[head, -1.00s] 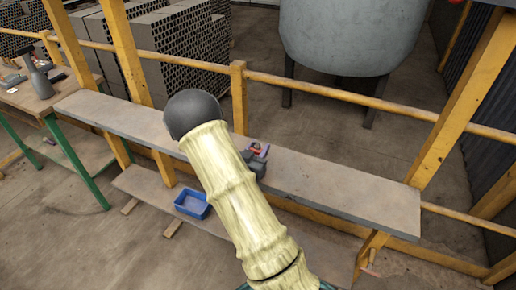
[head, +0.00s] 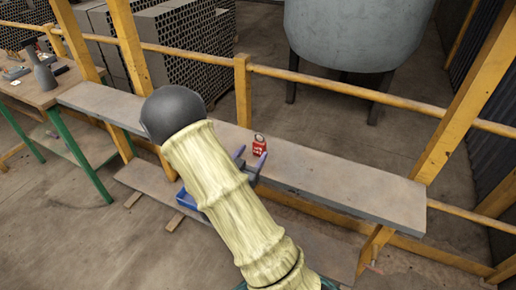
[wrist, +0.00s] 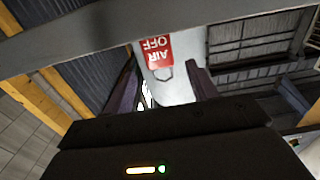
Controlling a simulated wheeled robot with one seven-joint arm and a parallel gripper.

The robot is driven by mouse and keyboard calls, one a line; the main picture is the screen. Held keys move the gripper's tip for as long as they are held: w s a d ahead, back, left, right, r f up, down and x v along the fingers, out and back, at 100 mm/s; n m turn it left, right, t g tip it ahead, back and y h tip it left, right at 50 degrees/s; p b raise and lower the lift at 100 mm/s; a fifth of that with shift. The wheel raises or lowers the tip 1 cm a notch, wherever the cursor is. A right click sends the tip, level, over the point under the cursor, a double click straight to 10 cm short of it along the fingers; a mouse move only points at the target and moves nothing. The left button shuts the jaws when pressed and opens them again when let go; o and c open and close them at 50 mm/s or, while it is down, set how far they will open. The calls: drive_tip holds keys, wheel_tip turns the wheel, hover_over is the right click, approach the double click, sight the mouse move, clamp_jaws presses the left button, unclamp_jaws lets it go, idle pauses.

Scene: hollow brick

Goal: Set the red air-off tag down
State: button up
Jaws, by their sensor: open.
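The red air-off tag (head: 259,147) stands upright on the long grey shelf (head: 340,185), with its ring on top. In the wrist view the tag (wrist: 157,50) appears upside down, its white lettering facing me, beyond the fingertips. My gripper (head: 245,164) is open and empty, just on the near side of the tag. In the wrist view its two dark fingers (wrist: 162,75) are spread on either side with a gap between them. My pale-sleeved arm hides part of the shelf and most of the gripper body.
Yellow posts and a rail (head: 340,91) run behind the shelf, with a grey tank (head: 355,35) beyond. A blue bin (head: 185,197) sits on the lower board, partly behind my arm. A workbench (head: 35,92) stands at left. The shelf right of the tag is clear.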

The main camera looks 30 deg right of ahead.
drive_tip(key=v, duration=0.4)
drive_tip(key=shift+s+a+b, duration=0.2)
drive_tip(key=shift+s+b, duration=0.05)
drive_tip(key=shift+b, duration=0.05)
drive_tip(key=shift+c, duration=0.4)
idle(1.1)
